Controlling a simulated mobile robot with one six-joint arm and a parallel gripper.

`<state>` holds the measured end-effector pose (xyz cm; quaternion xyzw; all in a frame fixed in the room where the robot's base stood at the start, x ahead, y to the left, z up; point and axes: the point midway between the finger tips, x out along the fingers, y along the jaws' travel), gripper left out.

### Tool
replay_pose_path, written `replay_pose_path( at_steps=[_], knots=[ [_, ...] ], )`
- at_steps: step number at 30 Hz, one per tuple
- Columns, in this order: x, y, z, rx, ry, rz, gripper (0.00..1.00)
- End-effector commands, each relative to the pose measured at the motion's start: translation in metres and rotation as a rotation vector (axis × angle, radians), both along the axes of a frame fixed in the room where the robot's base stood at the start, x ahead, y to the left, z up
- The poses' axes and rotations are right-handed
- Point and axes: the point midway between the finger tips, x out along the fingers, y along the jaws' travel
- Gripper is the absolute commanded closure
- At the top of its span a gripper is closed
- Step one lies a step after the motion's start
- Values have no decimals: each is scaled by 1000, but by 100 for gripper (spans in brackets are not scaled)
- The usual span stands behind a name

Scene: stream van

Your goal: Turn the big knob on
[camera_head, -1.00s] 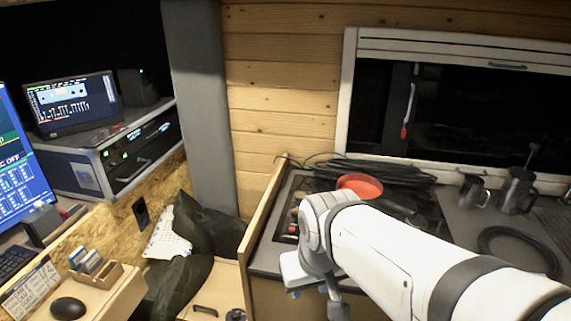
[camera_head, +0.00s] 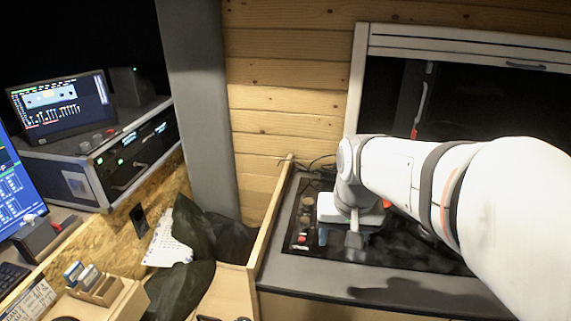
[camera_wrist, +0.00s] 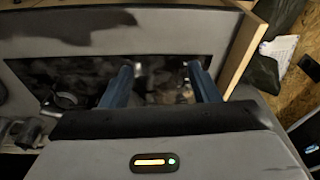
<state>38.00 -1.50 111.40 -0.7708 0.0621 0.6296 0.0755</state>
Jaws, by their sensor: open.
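A black cooktop (camera_head: 312,190) is set in the grey counter, with several small knobs (camera_head: 305,219) along its left side. They are small and dim, and I cannot tell for sure which is the big one. My gripper (camera_head: 340,241) is over the cooktop just right of the knobs, pointing down, open and empty. In the wrist view the two blue fingers of my gripper (camera_wrist: 164,78) are spread apart. Blurred round shapes show on the dark cooktop (camera_wrist: 83,72) between and beyond them. My arm hides the cooktop's right part.
A wooden partition (camera_head: 270,215) edges the counter on the left. A dark cable (camera_head: 318,162) lies at the back by the plank wall. A dark jacket (camera_head: 205,245) and a rack with a monitor (camera_head: 62,106) are further left.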

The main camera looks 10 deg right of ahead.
Motion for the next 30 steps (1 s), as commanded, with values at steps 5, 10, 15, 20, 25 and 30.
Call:
replay_pose_path(
  at_steps=[5, 10, 15, 20, 25, 30],
  knots=[
    [83, 1, 18, 32, 54, -182, 45],
    [157, 2, 12, 55, 97, -360, 45],
    [225, 2, -10, 70, 140, -537, 45],
    [271, 2, -38, 76, 170, -673, 45],
    [296, 2, -59, 79, 185, -761, 45],
    [303, 2, -73, 80, 192, -788, 45]
  ],
)
